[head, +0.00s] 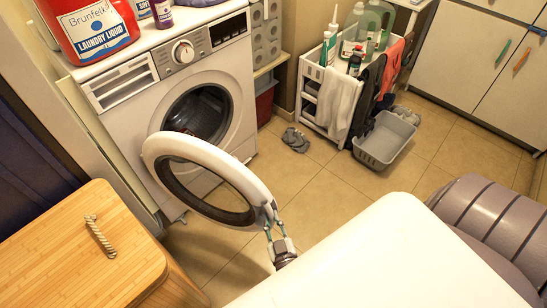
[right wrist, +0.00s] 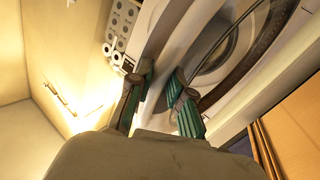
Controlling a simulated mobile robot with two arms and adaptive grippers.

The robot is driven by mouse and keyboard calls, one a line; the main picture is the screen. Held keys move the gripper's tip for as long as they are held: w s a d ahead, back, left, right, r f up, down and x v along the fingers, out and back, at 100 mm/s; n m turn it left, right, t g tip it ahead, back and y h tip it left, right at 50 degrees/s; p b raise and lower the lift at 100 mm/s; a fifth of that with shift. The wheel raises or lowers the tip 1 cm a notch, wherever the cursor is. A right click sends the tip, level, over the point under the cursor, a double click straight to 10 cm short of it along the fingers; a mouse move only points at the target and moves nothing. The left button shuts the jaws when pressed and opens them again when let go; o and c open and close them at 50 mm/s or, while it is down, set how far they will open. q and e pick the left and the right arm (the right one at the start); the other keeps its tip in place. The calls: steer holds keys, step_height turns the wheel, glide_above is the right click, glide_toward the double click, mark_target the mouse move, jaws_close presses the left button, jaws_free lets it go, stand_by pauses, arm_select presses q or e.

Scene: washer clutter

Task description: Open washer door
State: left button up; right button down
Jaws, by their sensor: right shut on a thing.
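The white washer (head: 160,80) stands at the upper left of the head view with its drum opening (head: 200,115) uncovered. Its round door (head: 185,147) is swung well out from the front, with a white rim around dark glass. My right gripper (head: 269,221) is shut on the outer edge of the door, at the rim's right side. In the right wrist view the door rim (right wrist: 166,78) passes between the two green-padded fingers (right wrist: 163,88). My left gripper does not show.
A wooden box (head: 80,250) with a rope handle stands at the lower left, near the door. A grey basin (head: 387,140), slippers (head: 296,139) and a white bottle rack (head: 325,100) are farther right. Tiled floor (head: 320,180) is clear between. A red detergent bottle (head: 88,25) sits on the washer.

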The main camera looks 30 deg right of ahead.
steer(key=c, duration=1.1)
jaws_free()
steer(key=shift+w+a+r+y, duration=0.1)
steer(key=shift+w+a+y, duration=0.2)
steer(key=shift+w+a, duration=0.25)
steer(key=shift+s, duration=0.1)
steer(key=shift+s+d, duration=0.1)
steer(key=shift+d, duration=0.05)
steer(key=shift+v, duration=3.75)
